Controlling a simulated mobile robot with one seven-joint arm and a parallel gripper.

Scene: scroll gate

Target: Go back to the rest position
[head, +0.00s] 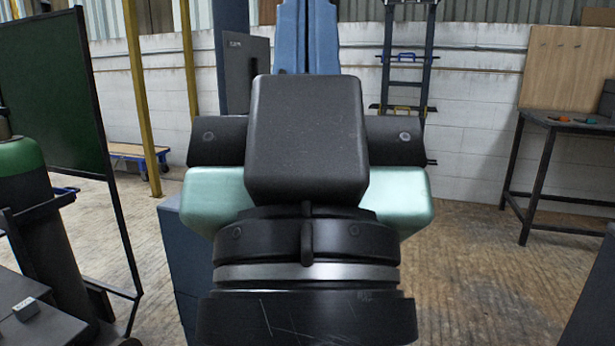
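My own arm fills the middle of the head view, with a black banded joint at the bottom, a black block above it, and black and mint-green parts out to both sides. No gripper fingertips can be made out, and I cannot tell which of these parts belong to my gripper. No held object can be made out. The arm hides most of what stands straight behind it.
At left are a green board (52,95) on a dark frame and a green-topped cylinder (48,235). A dark cabinet (246,72) stands behind the arm. At right is a workbench (560,122). Bare floor (480,270) lies between the arm and workbench.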

